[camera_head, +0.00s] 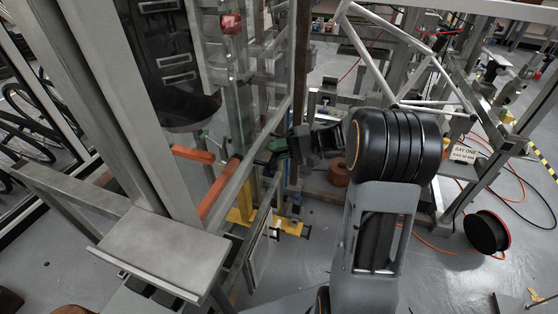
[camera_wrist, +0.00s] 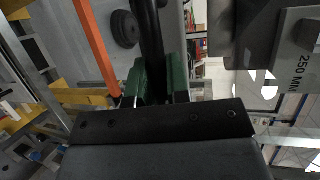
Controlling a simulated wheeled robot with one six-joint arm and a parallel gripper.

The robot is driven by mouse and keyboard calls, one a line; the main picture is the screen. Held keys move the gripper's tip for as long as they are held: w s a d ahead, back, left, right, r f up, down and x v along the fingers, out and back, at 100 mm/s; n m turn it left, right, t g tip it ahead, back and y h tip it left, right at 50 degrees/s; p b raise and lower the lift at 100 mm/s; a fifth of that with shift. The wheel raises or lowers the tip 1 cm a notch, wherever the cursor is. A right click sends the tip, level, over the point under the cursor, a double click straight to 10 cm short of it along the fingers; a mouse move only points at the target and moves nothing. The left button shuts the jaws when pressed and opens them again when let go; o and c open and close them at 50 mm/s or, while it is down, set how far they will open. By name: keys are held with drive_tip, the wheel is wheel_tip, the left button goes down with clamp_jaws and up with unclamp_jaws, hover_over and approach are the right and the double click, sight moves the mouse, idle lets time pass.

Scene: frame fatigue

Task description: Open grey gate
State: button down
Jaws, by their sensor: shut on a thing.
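The grey gate (camera_head: 245,172) appears to be the grey-framed clear panel left of my gripper in the head view; its full outline is hard to make out. My gripper (camera_head: 277,150) has green fingertips and reaches left to the gate's edge. In the wrist view, its green fingers (camera_wrist: 160,82) are closed around a dark bar (camera_wrist: 151,35), which looks like the gate's handle. The bar's held part is hidden between the fingers. I cannot tell whether the gate stands ajar.
An orange bar (camera_head: 219,188) lies just left of the gripper. A yellow stand (camera_head: 240,215) is below it. A white tube frame (camera_head: 385,55) rises behind my arm. A black cable reel (camera_head: 487,232) and loose cables lie on the floor at right.

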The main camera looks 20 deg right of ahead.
wheel_tip(320, 180, up, 7)
drive_tip(key=p, duration=0.2)
drive_tip(key=shift+f+p, duration=0.15)
drive_tip(key=shift+p, duration=0.15)
drive_tip(key=c, duration=1.1)
unclamp_jaws()
drive_tip(key=v, duration=1.3)
drive_tip(key=shift+d, duration=0.4)
